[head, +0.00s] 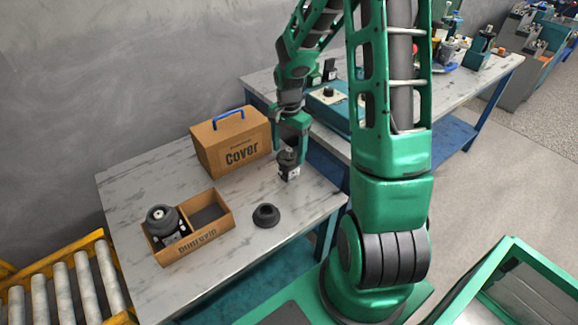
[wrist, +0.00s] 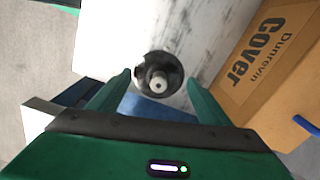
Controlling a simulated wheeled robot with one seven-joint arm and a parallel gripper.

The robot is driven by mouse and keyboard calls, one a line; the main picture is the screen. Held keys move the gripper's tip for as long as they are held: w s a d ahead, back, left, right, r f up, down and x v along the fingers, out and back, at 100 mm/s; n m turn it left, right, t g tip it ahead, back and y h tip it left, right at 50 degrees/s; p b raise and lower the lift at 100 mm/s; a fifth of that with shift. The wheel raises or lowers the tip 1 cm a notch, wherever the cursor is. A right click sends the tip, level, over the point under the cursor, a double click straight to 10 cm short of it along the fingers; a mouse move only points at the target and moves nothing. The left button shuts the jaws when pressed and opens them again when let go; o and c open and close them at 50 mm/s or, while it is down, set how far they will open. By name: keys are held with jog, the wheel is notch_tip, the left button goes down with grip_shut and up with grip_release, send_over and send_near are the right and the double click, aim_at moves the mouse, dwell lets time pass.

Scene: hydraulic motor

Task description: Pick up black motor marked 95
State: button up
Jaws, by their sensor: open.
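A black motor (head: 288,165) with a white label stands upright near the right back edge of the marble-topped table. The number on its label is too small to read. In the wrist view the motor (wrist: 158,76) shows from above as a dark round body with a pale shaft, lying between and just beyond the fingers. My gripper (head: 290,147) is above the motor, pointing down. In the wrist view my gripper (wrist: 158,88) has its two green fingers apart, with nothing held. In the head view, the gripper hides the motor's top.
A brown Cover box (head: 240,144) with a blue handle stands left of the motor. A wooden tray (head: 188,247) holds another black motor (head: 163,222) in its left compartment. A black round part (head: 266,215) lies on the table. A roller conveyor (head: 62,288) is at lower left.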

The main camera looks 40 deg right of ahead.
aim_at(289, 160)
jog(key=shift+f, duration=2.75)
jog(key=c, duration=1.7)
jog(key=shift+r, duration=0.1)
